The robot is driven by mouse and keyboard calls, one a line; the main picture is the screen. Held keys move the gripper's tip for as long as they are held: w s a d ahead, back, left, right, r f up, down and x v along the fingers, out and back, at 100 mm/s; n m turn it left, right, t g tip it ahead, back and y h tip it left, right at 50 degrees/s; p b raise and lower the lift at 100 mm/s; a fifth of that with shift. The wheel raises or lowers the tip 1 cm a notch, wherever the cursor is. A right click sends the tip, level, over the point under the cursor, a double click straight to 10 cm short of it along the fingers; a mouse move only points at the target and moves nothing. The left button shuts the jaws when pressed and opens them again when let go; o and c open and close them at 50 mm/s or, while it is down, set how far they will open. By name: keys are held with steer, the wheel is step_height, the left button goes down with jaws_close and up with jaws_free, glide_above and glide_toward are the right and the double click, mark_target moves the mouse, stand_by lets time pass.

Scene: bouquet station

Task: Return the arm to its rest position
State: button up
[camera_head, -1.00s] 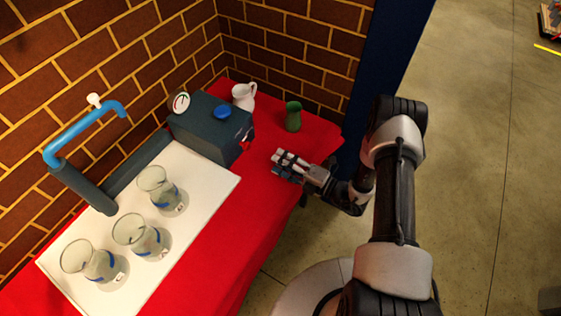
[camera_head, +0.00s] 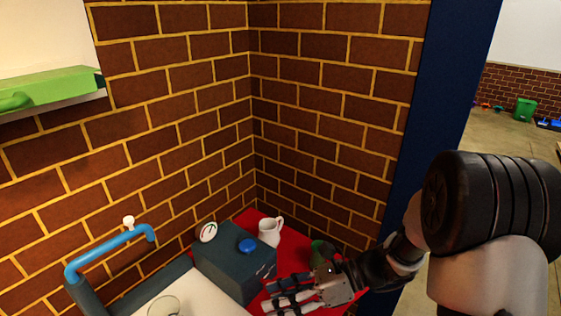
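My gripper (camera_head: 280,297) is low in the picture, in front of the red-covered table's right part. Its two fingers point left with a gap between them, and I see nothing held. My arm comes in from the right, and its large dark joint fills the right side. A green vase (camera_head: 319,252) stands just behind the gripper, partly hidden by it. I cannot tell whether they touch.
A dark box (camera_head: 232,270) with a blue knob and round gauge stands left of the gripper. A white pitcher (camera_head: 270,231) is behind it. A blue tap (camera_head: 108,250) and a glass rim (camera_head: 165,306) are at lower left. A blue pillar (camera_head: 440,100) stands beside my arm.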

steer(key=s+d+r+n+h, duration=0.2)
steer(key=s+r+n+h, duration=0.15)
steer(key=s+n, duration=0.25)
steer(key=s+d+r+n+h, duration=0.3)
steer(key=s+n+h, duration=0.1)
steer(key=s+n, duration=0.15)
steer(key=s+d+r+n+t+h, duration=0.2)
steer(key=d+n+t+h, duration=0.1)
steer(key=d+n, duration=0.1)
steer(key=s+d+r+n+t+h, duration=0.2)
steer(key=d+r+n+t+h, duration=0.1)
steer(key=d+n, duration=0.2)
steer(key=shift+s+n, duration=0.3)
steer(key=shift+n, duration=0.55)
steer(key=shift+d, duration=0.1)
steer(key=shift+c, duration=0.6)
